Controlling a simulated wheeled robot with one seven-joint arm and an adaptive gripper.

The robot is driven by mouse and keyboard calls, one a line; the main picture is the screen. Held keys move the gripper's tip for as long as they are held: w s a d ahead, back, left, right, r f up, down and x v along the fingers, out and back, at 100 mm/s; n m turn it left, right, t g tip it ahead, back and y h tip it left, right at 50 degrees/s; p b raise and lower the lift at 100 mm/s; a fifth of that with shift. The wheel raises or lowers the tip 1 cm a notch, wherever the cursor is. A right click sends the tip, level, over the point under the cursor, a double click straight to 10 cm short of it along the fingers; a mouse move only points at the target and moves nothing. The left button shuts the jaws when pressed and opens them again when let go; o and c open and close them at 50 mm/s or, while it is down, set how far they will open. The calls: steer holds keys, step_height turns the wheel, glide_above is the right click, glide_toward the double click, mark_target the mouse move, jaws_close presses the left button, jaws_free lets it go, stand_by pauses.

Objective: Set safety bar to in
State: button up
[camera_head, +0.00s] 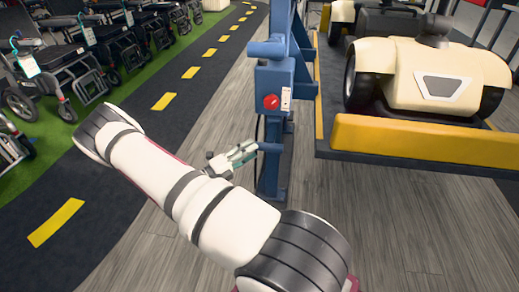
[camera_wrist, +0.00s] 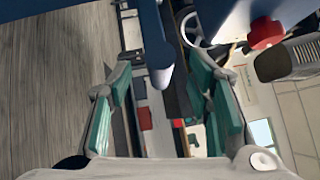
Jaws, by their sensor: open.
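A blue lift post (camera_head: 272,180) stands at the centre of the head view. A short blue bar (camera_head: 270,147) sticks out low on it, apparently the safety bar, though no label confirms this. A thicker blue cylinder (camera_head: 266,49) sits higher up. My gripper (camera_head: 251,151) is open, with its green-padded fingers at the left end of the low bar. In the wrist view, the rounded end of the blue bar (camera_wrist: 156,50) lies between the spread fingers. I cannot tell whether either finger touches it.
A red button (camera_head: 271,102) sits on the post's box above the bar. Right of the post is a platform with a yellow front edge (camera_head: 420,140), carrying a cream vehicle (camera_head: 440,75). Wheelchairs (camera_head: 65,65) line the left. Grey floor (camera_head: 400,220) in front is clear.

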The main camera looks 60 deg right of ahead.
mark_target(260, 146)
steer(key=shift+b+x, duration=0.45)
steer(key=shift+x, duration=1.85)
jaws_close()
steer(key=shift+d, duration=0.1)
